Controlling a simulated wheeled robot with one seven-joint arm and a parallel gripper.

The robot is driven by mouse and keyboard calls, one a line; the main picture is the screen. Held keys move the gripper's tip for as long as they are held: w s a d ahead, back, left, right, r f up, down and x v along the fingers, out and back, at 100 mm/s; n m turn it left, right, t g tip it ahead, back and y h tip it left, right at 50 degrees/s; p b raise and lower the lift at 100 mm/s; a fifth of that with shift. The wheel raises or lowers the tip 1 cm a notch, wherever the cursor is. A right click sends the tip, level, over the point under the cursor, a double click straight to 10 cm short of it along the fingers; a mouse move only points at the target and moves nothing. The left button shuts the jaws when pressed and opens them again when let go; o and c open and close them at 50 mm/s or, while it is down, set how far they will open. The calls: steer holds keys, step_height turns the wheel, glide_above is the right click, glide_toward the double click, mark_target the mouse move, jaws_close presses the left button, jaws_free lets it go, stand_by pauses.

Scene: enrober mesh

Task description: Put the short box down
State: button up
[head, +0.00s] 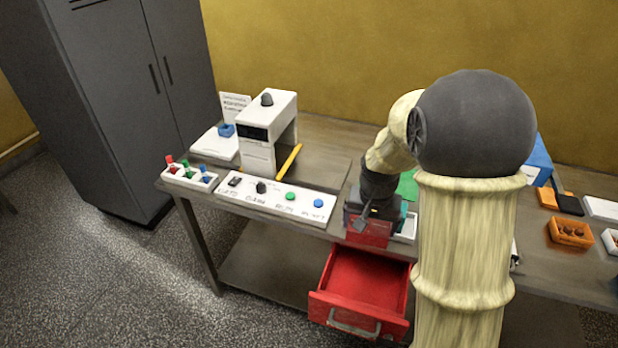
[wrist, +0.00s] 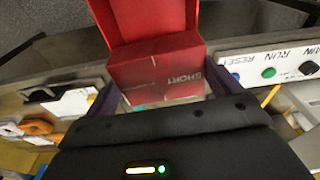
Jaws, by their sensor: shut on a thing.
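The short box is red with the word SHORT on its face; it sits between my fingers in the wrist view (wrist: 155,78). In the head view the red box (head: 367,233) shows under my gripper (head: 372,212), near the table's front edge and above the open drawer. My gripper (wrist: 160,95) is shut on the box, one dark finger at each side. Whether the box's underside touches anything is hidden. The red drawer (head: 362,280) is pulled out below the tabletop and looks empty; it also shows beyond the box in the wrist view (wrist: 150,18).
A white button panel (head: 280,200) lies left of the box. A white machine (head: 268,130) stands behind it, near a rack of coloured switches (head: 190,177). A green sheet (head: 407,186) lies behind my gripper. An orange tray (head: 571,232) is at right. My arm hides the table's middle.

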steer(key=s+a+r+n, duration=0.2)
steer(key=a+r, duration=0.1)
steer(key=a, duration=0.8)
steer(key=shift+n+p, duration=0.3)
steer(key=shift+p, duration=0.1)
steer(key=shift+a, duration=0.25)
